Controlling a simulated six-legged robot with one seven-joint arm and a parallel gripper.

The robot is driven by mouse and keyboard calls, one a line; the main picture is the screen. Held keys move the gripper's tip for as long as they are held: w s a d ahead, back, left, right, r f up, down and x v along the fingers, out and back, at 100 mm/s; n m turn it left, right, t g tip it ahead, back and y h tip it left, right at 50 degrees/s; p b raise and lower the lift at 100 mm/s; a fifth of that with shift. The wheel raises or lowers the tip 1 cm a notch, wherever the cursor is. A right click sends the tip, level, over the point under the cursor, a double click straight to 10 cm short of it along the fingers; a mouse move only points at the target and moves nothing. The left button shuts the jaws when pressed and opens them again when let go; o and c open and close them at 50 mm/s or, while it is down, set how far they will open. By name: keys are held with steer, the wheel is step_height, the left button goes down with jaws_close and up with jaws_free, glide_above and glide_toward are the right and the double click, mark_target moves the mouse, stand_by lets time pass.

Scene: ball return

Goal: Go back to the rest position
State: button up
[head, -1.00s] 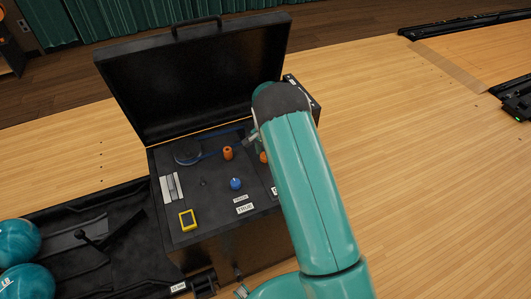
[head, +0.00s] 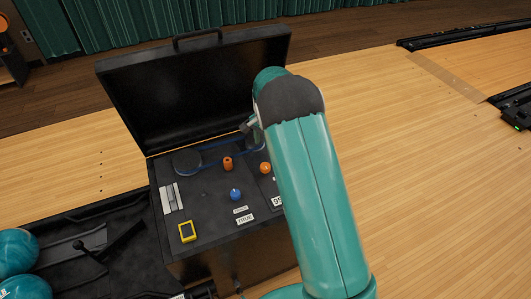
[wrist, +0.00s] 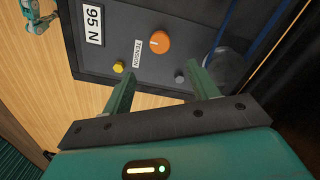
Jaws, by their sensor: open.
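My gripper shows in the wrist view (wrist: 160,95) with its two green fingers apart and nothing between them. It hangs over the black panel of the ball return box (wrist: 150,20), apart from the orange tension knob (wrist: 160,42). A yellow button (wrist: 118,67) and a grey knob (wrist: 179,77) lie just beyond the fingertips. In the head view my teal arm reaches over the right side of the open box (head: 205,220), and the arm hides most of the gripper. The orange knob (head: 265,168) shows left of the arm.
The raised black lid (head: 200,90) stands behind the panel. A blue belt (head: 215,147), a blue knob (head: 235,195), an orange cylinder (head: 228,163) and a yellow-framed device (head: 187,232) are on the panel. Teal balls (head: 18,255) lie at left.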

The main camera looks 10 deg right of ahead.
steer(key=shift+r, duration=1)
steer(key=s+r+n+t, duration=0.1)
steer(key=s+r+n, duration=0.1)
steer(key=s+r, duration=0.65)
steer(key=s+r+n+t, duration=0.15)
steer(key=s+r, duration=0.35)
steer(key=r, duration=0.7)
steer(key=s+r+n+t, duration=0.1)
steer(key=s+r+n, duration=0.1)
steer(key=s, duration=1)
steer(key=s+r+n+t, duration=0.2)
steer(key=s+n, duration=0.3)
steer(key=s, duration=0.6)
steer(key=shift+s+r, duration=0.4)
steer(key=shift+r, duration=0.2)
